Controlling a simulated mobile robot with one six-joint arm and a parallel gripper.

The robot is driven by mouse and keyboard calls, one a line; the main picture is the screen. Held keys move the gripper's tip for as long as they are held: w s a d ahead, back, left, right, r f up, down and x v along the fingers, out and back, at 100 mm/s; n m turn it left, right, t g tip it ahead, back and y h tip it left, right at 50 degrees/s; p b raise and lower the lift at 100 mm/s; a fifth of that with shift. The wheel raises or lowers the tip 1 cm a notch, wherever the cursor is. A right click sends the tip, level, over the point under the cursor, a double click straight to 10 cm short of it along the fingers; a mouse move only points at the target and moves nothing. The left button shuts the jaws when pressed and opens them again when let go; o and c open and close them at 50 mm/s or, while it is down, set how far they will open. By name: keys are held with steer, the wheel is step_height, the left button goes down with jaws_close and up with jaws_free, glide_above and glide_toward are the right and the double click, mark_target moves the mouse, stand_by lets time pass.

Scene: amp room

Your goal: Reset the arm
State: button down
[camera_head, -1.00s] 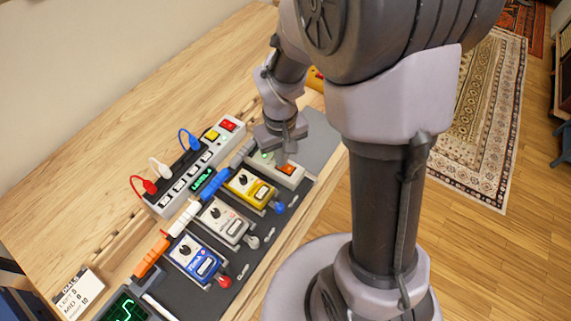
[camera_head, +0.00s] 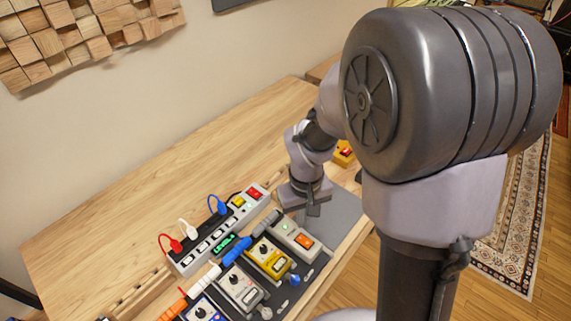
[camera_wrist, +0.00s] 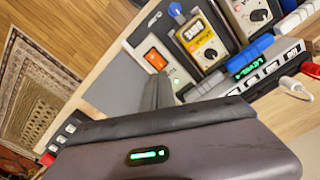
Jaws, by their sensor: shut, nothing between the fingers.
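My arm reaches over the wooden workbench (camera_head: 150,180) in the head view. My gripper (camera_head: 313,209) is at its end, pointing down just behind the grey box with an orange switch (camera_head: 303,240). The gripper is shut with nothing in it. In the wrist view, its dark finger (camera_wrist: 157,92) shows beside the same box (camera_wrist: 154,59), and the gripper body with a green light covers the lower part. I cannot tell the exact height of the fingertips above the bench.
A power strip (camera_head: 213,242) with red, white and blue plugs lies left of the gripper. Yellow, white and blue pedals (camera_head: 270,258) stand in a row on a dark board. A yellow box (camera_head: 343,154) with a red button sits behind the arm. The bench's back left is clear.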

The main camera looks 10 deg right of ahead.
steer(key=s+a+r+m+t+y, duration=0.1)
steer(key=s+a+r+m+t, duration=0.1)
steer(key=s+r, duration=0.4)
steer(key=s+a+r+m+t+y+b, duration=0.1)
steer(key=s+a+r+m+t, duration=0.1)
steer(key=s+r, duration=0.5)
step_height(320, 180, up, 5)
steer(key=shift+m+t, duration=0.8)
steer(key=shift+t, duration=0.1)
